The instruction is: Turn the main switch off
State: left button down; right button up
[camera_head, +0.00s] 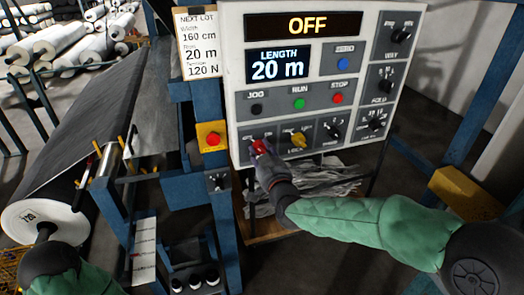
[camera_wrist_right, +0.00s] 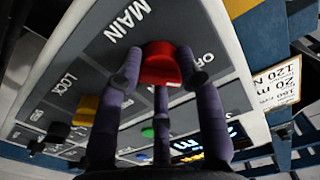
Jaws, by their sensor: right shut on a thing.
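The main switch is a red knob (camera_head: 259,146) at the lower left of the grey control panel (camera_head: 237,101). In the right wrist view the red knob (camera_wrist_right: 161,62) sits beside the label MAIN, with an OFF label partly showing near it. My right gripper (camera_head: 259,150) is shut on the red knob, its dark fingers around the sides; it also shows in the right wrist view (camera_wrist_right: 160,75). The knob's exact pointing is hidden by the fingers. The panel's top display (camera_head: 305,26) reads OFF.
A yellow knob (camera_head: 299,140) and black knobs stand right of the red one. Black, green and red buttons (camera_head: 337,98) are above. A red button on a yellow box (camera_head: 211,138) is left of the panel. A roll (camera_head: 40,222) stands at left.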

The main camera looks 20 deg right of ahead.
jog(key=shift+n, duration=0.5)
jog(key=o, duration=1.1)
jog(key=shift+o, duration=0.2)
jog(key=s, duration=1.2)
jog(key=shift+d, duration=0.2)
